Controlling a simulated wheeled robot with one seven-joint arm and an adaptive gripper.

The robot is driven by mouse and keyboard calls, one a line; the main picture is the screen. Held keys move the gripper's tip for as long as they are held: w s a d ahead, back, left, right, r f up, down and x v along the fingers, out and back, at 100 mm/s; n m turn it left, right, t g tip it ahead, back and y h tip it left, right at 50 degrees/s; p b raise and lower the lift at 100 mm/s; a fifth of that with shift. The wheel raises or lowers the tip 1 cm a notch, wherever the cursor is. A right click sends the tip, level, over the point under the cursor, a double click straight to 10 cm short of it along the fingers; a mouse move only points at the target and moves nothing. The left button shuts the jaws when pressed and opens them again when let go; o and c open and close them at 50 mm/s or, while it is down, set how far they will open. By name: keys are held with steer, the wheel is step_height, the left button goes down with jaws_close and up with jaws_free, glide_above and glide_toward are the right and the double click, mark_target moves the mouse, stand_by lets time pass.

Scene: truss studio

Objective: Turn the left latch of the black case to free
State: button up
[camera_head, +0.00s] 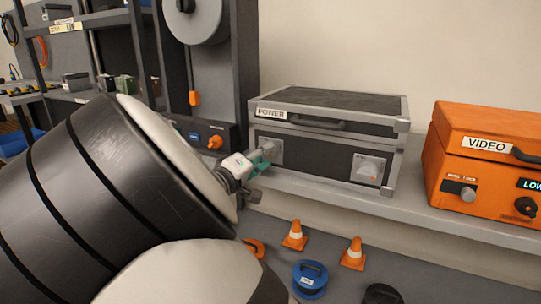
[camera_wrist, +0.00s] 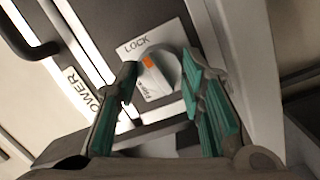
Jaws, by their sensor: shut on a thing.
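The black case (camera_head: 330,100), labelled POWER with grey edges, stands closed on a grey shelf. Its left latch (camera_head: 278,152) is partly hidden behind my gripper (camera_head: 258,163) in the head view. In the wrist view this latch is a round grey knob (camera_wrist: 168,66) on a pale plate, with LOCK and FREE printed on it. An orange mark (camera_wrist: 147,62) shows on the knob's side, between the two words. My gripper (camera_wrist: 160,78) has its green-padded fingers on either side of the knob, shut on it. The right latch (camera_head: 368,168) is clear of my gripper.
An orange VIDEO case (camera_head: 490,160) stands to the right on the shelf (camera_head: 410,205). Small orange cones (camera_head: 295,236) and a blue reel (camera_head: 310,277) lie below. A dark rack with a grey reel (camera_head: 196,18) stands left of the black case.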

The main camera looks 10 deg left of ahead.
steer(key=n+p, duration=0.2)
steer(key=n, duration=0.2)
steer(key=shift+t, duration=0.4)
steer(key=n+p, duration=0.3)
steer(key=n, duration=0.1)
steer(key=shift+d+t, duration=0.1)
steer(key=shift+t, duration=0.2)
steer(key=n+y+p, duration=0.1)
steer(key=n+p, duration=0.3)
steer(key=n, duration=0.1)
steer(key=shift+s+f, duration=0.1)
steer(key=shift+f+n+t+y+p, duration=0.1)
steer(key=shift+n+t+y+p, duration=0.15)
steer(key=shift+n+p, duration=0.8)
steer(key=shift+f+n+t+y+p, duration=0.2)
steer(key=shift+n+p, duration=0.4)
steer(key=shift+n, duration=0.75)
steer(key=shift+d+r, duration=0.1)
steer(key=o, duration=1.1)
steer(key=shift+o, duration=0.2)
steer(key=v, duration=1.2)
